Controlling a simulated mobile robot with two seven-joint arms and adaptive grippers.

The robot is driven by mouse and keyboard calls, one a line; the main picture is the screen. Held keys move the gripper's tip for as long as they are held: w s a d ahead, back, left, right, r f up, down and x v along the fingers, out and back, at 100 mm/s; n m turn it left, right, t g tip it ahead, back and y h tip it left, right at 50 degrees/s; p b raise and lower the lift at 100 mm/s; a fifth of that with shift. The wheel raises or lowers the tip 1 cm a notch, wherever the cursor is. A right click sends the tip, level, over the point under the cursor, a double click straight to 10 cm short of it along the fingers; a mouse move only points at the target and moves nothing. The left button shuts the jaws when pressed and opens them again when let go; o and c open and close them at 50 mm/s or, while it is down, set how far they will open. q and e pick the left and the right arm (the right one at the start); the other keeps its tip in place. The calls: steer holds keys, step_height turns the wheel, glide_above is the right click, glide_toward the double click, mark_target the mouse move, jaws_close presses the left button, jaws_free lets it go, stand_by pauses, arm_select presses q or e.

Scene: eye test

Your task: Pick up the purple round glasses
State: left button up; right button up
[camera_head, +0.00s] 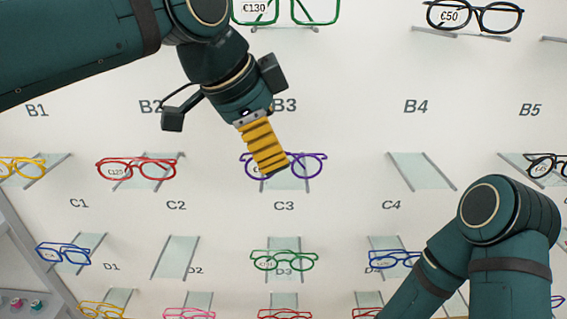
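The purple round glasses (325,165) rest on a small tilted glass shelf on the white wall, between the labels B3 and C3. My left gripper (274,172) comes down from the upper left, and its yellow ribbed fingers lie across the middle of the glasses in the picture. The fingers hide the bridge and part of the left lens. They look like a single block from here, so I cannot tell whether they are apart or touching the frame. My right arm shows at the lower right, but its gripper is out of view.
Red glasses (137,168) are on the shelf to the left, and an empty shelf (422,171) is to the right. Green glasses (284,261) sit below, and larger green glasses (302,20) above. Black glasses (473,17) are at the upper right.

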arm_select(q)
steer(key=shift+x, duration=2.65)
steer(key=shift+d, duration=0.15)
steer(key=c, duration=1.3)
